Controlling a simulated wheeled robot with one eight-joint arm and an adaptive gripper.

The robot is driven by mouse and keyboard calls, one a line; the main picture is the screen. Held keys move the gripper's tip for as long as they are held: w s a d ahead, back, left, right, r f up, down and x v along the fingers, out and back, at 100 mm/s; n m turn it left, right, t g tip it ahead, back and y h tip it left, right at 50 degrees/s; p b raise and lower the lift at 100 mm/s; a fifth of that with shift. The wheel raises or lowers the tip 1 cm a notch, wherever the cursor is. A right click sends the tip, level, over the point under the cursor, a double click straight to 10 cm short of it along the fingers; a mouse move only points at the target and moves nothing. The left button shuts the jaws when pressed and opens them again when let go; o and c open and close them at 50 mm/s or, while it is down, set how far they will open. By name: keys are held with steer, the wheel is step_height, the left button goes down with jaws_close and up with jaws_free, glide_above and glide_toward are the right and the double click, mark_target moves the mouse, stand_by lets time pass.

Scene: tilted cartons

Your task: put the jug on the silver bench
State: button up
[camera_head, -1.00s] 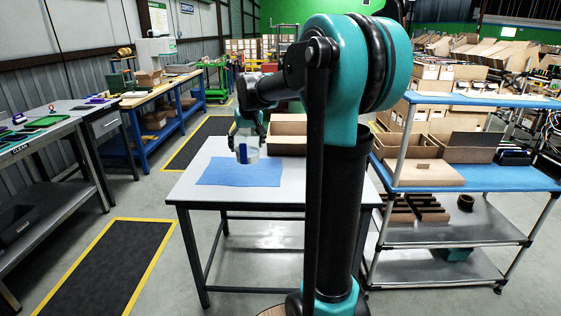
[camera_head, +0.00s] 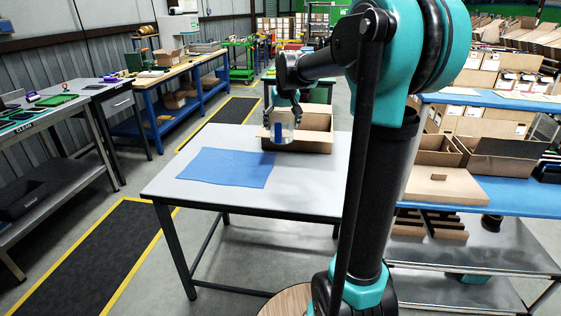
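The jug (camera_head: 280,134), clear and pale with a blue patch, hangs upright from my gripper (camera_head: 284,108). My gripper's fingers close around its upper part, though the contact is small and hard to make out. The jug shows in front of the left part of an open carton, above or near the back of a light grey-topped bench (camera_head: 240,138) with dark legs. This looks like the silver bench. I cannot tell whether the jug's base touches the top.
A blue cloth (camera_head: 228,167) lies on the bench's left half. The open carton (camera_head: 312,143) stands at its back. Its front middle is bare. A metal-framed shelf (camera_head: 480,197) with cartons stands close on the right. A blue-framed workbench (camera_head: 168,81) is at the back left.

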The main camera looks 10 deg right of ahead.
step_height(320, 180, down, 18)
steer(key=shift+f, duration=0.15)
stand_by(0.4)
steer(key=o, duration=1.8)
steer(key=shift+f, duration=0.1)
steer(key=shift+c, duration=0.2)
